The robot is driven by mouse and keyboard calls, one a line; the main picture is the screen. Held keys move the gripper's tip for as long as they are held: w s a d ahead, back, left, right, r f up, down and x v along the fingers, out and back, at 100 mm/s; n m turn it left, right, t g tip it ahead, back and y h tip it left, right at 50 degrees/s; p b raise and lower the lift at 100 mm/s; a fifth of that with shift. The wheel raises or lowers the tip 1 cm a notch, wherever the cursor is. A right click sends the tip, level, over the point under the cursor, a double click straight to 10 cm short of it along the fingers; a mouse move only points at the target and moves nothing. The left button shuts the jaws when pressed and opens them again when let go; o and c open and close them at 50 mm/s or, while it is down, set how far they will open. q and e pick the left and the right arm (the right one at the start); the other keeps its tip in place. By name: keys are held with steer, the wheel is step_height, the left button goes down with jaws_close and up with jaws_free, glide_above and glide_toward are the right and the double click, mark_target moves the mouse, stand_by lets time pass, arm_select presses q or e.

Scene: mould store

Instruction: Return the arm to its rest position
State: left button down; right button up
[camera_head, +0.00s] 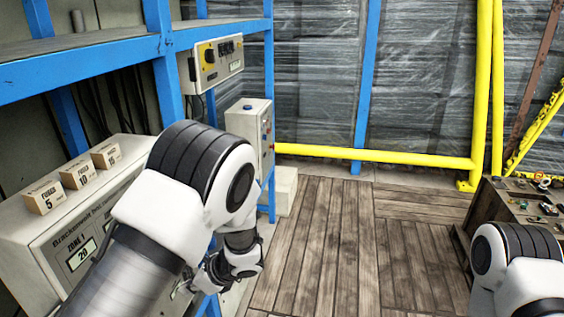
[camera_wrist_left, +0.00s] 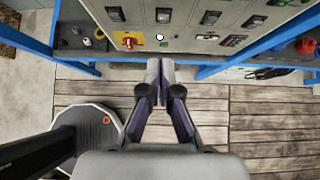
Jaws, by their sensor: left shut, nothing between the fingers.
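My left arm (camera_head: 150,235) comes in from the lower left of the head view and bends at a large black-and-white joint in front of the blue rack. My left gripper (camera_head: 212,275) hangs low beyond that joint, partly hidden by the arm. In the left wrist view the gripper (camera_wrist_left: 159,80) is shut and empty, its fingers together in front of a grey control panel (camera_wrist_left: 200,18). Of my right arm (camera_head: 518,265), only part shows at the lower right of the head view; its gripper is out of sight.
A beige controller (camera_head: 32,232) with a display bears three labelled fuse blocks (camera_head: 78,173). Blue rack posts (camera_head: 165,85) and a switch box (camera_head: 252,132) stand near my left arm. A dark cabinet (camera_head: 505,205) stands at right. The wooden floor (camera_head: 330,235) between is clear.

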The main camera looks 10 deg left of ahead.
arm_select(q)
steer(key=s+f+n+g+h+b, duration=0.5)
steer(key=s+f+b, duration=0.5)
steer(key=s+f, duration=1.35)
steer(key=s+d+f+n+h+b, duration=0.3)
steer(key=s+d+f+n+h, duration=0.25)
steer(key=s+f+n, duration=0.4)
steer(key=w+r+n+t+y, duration=0.1)
steer(key=w+n+t, duration=0.3)
steer(key=w, duration=0.2)
steer(key=shift+a+n+t, duration=0.3)
steer(key=shift+a+n, duration=0.05)
steer(key=shift+a, duration=0.05)
steer(key=shift+w+r, duration=0.1)
